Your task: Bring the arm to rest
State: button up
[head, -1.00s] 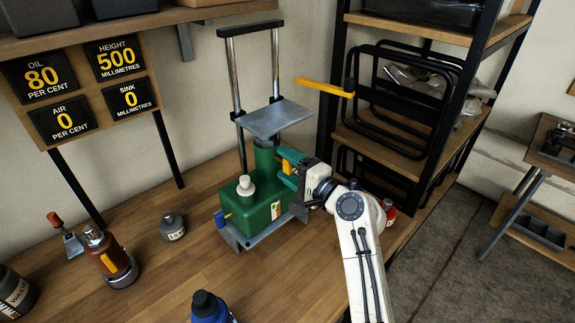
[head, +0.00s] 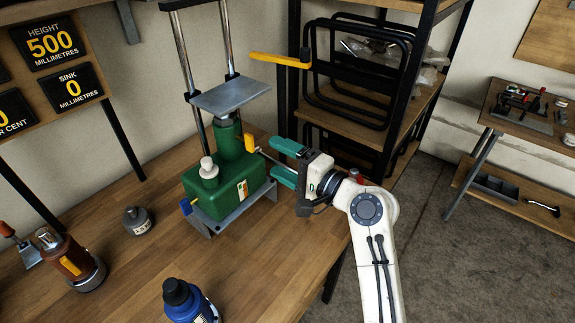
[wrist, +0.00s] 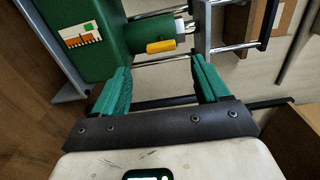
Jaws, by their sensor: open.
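My gripper (head: 281,162) is open, with its two green fingers apart and nothing between them. It is just right of the green jack unit (head: 212,190) on the bench, pointing at it. A small yellow knob (head: 249,143) on the unit's right side lies in front of the fingertips. In the wrist view the gripper (wrist: 160,72) faces the yellow knob (wrist: 160,46), which sits beyond the fingertips and looks clear of them. My white arm is bent and reaches in from the lower right.
A grey plate (head: 230,95) stands over the unit between chrome posts, with a yellow pointer (head: 279,60) beside it. A shelf rack (head: 405,105) stands close behind my arm. A blue bottle (head: 188,303) is at the bench front. Open floor (head: 450,265) lies to the right.

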jog(key=shift+v, duration=0.8)
jog(key=s+d+f+n+g+h, duration=0.2)
jog(key=s+d+f+h, duration=0.2)
jog(key=s+d+f, duration=0.6)
jog(key=s+d+f+n+g+h, duration=0.3)
jog(key=s+d+f+h, duration=0.3)
jog(key=f, duration=0.6)
jog(key=s+d+f+g+h, duration=0.1)
jog(key=s+d, duration=0.2)
jog(key=s, duration=0.4)
jog(key=s+d+f+n+g+h, duration=0.1)
jog(key=s+d, duration=0.3)
jog(key=s, duration=0.4)
jog(key=s+d+f+n+g+h, duration=0.1)
jog(key=s+d+f+g+h, duration=0.1)
jog(key=s, duration=0.6)
jog(key=shift+d+g, duration=0.5)
jog(key=shift+d, duration=0.55)
jog(key=shift+f, duration=0.1)
